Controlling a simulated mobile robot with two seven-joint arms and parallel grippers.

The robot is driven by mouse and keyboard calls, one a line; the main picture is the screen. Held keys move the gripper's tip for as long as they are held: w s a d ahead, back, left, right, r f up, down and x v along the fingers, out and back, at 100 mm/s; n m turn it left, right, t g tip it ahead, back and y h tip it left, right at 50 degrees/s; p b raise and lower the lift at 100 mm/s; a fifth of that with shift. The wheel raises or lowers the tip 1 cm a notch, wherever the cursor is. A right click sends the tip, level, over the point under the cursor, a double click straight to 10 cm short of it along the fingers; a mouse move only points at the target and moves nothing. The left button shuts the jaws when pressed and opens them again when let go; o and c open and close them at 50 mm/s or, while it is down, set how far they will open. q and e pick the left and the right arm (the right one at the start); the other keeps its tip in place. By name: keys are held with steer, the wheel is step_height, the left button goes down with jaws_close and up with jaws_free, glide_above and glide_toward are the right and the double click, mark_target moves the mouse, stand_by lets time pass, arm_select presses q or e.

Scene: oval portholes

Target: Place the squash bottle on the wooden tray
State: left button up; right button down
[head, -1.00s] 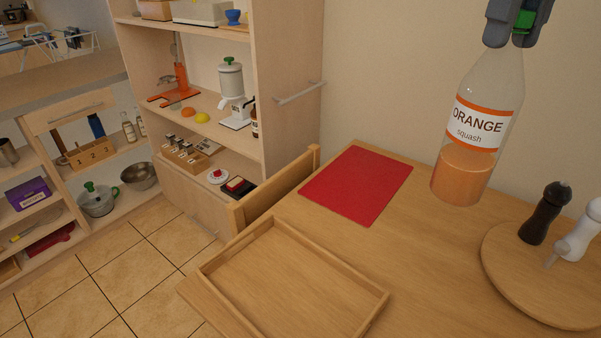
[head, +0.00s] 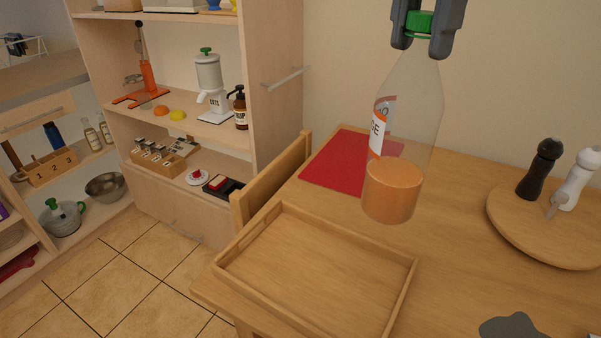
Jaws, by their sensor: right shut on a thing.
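The squash bottle (head: 404,150) is clear, with a green cap, a white and orange label turned to the left, and orange liquid in its lower part. My right gripper (head: 427,45) comes down from the top edge and is shut on the bottle's capped neck. The bottle hangs nearly upright, and its base appears above the table, to the right of and behind the wooden tray. The wooden tray (head: 308,272) is empty and rectangular with a low rim, at the table's near left. My left gripper is not in view.
A red mat (head: 334,164) lies behind the bottle. A round wooden board (head: 545,228) at the right holds a dark mill (head: 540,170) and a white mill (head: 577,180). A chair back (head: 272,178) stands at the table's left edge. A grey object (head: 514,327) lies at the front.

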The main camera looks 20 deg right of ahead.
mark_target(381, 195)
steer(key=shift+a+f+m, duration=0.3)
steer(key=shift+a+m, duration=0.4)
steer(key=shift+a+f, duration=0.1)
steer(key=shift+f, duration=0.15)
step_height(381, 195, down, 15)
steer(key=b, duration=0.3)
steer(key=shift+s+r, duration=0.1)
steer(key=shift+r, duration=0.05)
step_height(381, 195, down, 5)
steer(key=shift+b, duration=0.55)
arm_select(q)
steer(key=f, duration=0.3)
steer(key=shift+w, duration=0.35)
arm_select(e)
steer(key=c, duration=0.7)
jaws_free()
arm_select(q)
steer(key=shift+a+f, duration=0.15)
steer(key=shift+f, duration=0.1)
